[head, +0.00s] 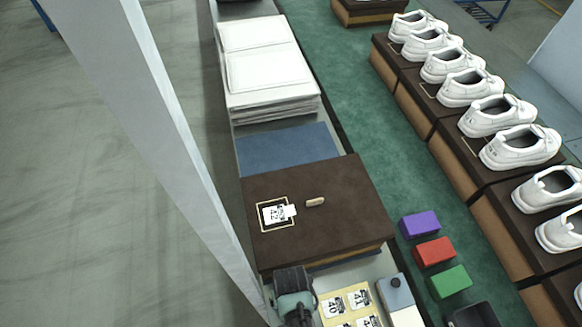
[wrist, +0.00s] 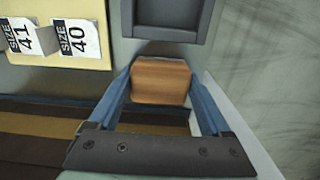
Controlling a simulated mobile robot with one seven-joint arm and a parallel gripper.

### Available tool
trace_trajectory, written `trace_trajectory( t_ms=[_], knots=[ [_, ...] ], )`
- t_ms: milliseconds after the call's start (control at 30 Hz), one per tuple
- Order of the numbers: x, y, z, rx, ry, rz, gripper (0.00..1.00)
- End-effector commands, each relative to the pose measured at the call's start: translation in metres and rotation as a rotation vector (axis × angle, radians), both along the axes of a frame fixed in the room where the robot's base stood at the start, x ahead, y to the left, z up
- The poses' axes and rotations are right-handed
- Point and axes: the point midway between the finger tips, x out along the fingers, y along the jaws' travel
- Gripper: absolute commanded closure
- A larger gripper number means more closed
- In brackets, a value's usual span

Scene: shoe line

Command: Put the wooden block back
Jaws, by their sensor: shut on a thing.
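The wooden block (wrist: 160,80) is a reddish-brown piece with rounded edges. In the wrist view it sits between the two blue fingers of my gripper (wrist: 160,92), which is shut on it. A grey recessed tray (wrist: 136,24) lies just beyond the block; I cannot tell whether the block touches anything beneath it. In the head view my gripper (head: 293,283) is at the bottom, by the near corner of the large brown box (head: 350,195), left of the size-label card (head: 338,322). The block is hidden in that view.
The box lid carries a size 42 label (head: 272,214) and a small tan piece (head: 316,202). Purple (head: 420,224), red (head: 434,251) and green (head: 449,281) blocks stand right of it. A pale post (head: 150,110) rises at left. White shoes line the right.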

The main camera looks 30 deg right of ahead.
Motion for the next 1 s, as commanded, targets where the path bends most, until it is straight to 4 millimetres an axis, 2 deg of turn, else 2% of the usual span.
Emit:
trace_trajectory(
  t_ms=[267, 300, 367, 733, 867, 1000],
  knots=[
    [0.0, 0.0, -0.004, 0.0, 0.0, 0.0, 0.62],
    [0.0, 0.0, -0.003, 0.0, 0.0, 0.0, 0.13],
    [0.0, 0.0, -0.003, 0.0, 0.0, 0.0, 0.02],
    [0.0, 0.0, 0.004, 0.0, -0.001, 0.0, 0.0],
    [0.001, 0.0, 0.02, -0.001, -0.002, 0.0, 0.0],
    [0.001, 0.0, 0.046, -0.001, -0.004, 0.0, 0.0]
  ],
)
